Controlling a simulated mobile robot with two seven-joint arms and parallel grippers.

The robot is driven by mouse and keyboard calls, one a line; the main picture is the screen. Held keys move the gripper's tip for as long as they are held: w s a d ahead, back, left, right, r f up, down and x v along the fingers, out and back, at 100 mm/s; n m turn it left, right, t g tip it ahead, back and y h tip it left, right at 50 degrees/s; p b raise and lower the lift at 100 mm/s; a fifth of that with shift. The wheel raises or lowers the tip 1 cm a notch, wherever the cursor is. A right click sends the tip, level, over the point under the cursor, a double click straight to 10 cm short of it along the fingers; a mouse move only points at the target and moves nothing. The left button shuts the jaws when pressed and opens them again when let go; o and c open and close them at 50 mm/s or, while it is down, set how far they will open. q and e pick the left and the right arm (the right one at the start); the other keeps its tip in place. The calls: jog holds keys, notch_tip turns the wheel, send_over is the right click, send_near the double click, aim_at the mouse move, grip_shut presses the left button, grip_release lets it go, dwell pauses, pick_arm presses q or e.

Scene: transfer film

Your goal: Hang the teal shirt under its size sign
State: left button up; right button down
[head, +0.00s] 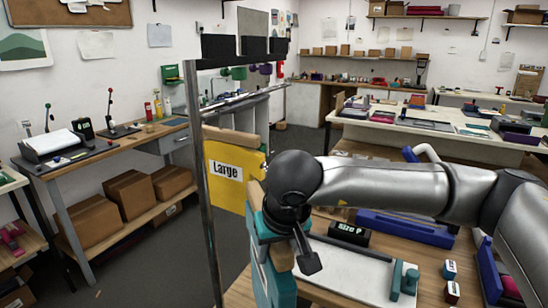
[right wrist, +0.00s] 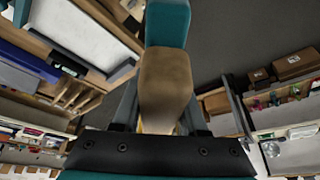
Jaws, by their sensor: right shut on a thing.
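The teal shirt (head: 277,288) hangs from a wooden hanger (head: 283,257) at the lower middle of the head view; its lower part is cut off. My right gripper (head: 292,240) is shut on the hanger's wood, which fills the middle of the right wrist view (right wrist: 166,85), with teal cloth (right wrist: 167,22) beyond it. The metal rack (head: 200,190) stands just left. A yellow shirt (head: 232,192) with a "Large" label hangs there on a wooden hanger. Dark signs (head: 220,48) stand along the rack's top; I cannot read sizes on them. My left gripper is not in view.
A worktable in front of me bears a white board (head: 350,272), a black "Size P" block (head: 348,231), blue trays (head: 405,228) and small blocks (head: 450,270). A bench (head: 110,150) with boxes below stands left. Open floor lies between bench and rack.

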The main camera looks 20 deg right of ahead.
aim_at(266, 269)
jog(key=shift+s+a+f+n, duration=0.25)
jog(key=shift+a+f, duration=0.15)
jog(key=shift+f, duration=0.15)
jog(key=shift+s+a+f+n, duration=0.15)
jog(key=shift+s+a+f, duration=0.1)
jog(key=shift+a+f, duration=0.4)
jog(key=shift+a+r, duration=0.1)
jog(key=shift+a, duration=0.15)
jog(key=shift+d, duration=0.1)
